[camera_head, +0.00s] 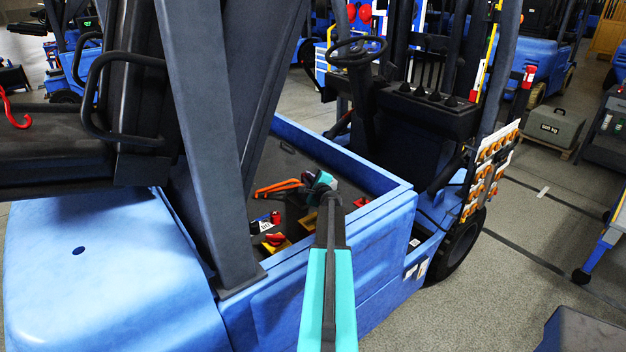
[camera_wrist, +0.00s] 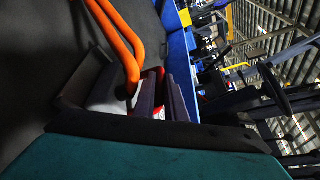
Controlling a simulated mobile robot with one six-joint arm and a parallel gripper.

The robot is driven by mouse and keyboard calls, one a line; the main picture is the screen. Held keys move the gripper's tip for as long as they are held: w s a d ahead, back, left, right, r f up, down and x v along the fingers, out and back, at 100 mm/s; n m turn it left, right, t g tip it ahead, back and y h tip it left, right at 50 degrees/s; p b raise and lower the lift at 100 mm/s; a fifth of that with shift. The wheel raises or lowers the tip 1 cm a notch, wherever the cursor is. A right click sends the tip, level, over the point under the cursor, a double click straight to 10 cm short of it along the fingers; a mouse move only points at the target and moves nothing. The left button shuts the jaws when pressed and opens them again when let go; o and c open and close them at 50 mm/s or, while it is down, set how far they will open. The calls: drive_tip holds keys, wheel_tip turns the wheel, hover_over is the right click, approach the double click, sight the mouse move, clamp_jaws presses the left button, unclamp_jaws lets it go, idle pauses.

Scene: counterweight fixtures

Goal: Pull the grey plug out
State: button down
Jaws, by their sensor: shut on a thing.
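My gripper (camera_head: 312,193), with teal and black parts, reaches into the open battery bay of the blue forklift (camera_head: 380,228). It is shut on what looks like the grey plug (camera_wrist: 104,93), whose grey side shows in the wrist view beside the dark jaws. Orange cables (camera_wrist: 122,42) run up to the plug; they also show left of my gripper in the head view (camera_head: 278,188). In the head view my gripper hides most of the plug. I cannot tell whether it is still seated in a socket.
Red and yellow parts (camera_head: 274,241) and a white label (camera_head: 265,225) sit in the bay left of my arm. The blue bay wall and a thick dark post (camera_head: 205,120) stand close by. A grey 500 kg weight (camera_head: 552,127) stands on the floor at right.

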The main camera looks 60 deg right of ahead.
drive_tip(key=shift+a+f, duration=0.2)
drive_tip(key=shift+f, duration=0.05)
drive_tip(key=c, duration=1.8)
unclamp_jaws()
drive_tip(key=shift+r, duration=0.1)
drive_tip(key=shift+s, duration=0.1)
drive_tip(key=b+v, duration=0.3)
drive_tip(key=v, duration=0.9)
drive_tip(key=shift+b, duration=0.4)
drive_tip(key=shift+r, duration=0.1)
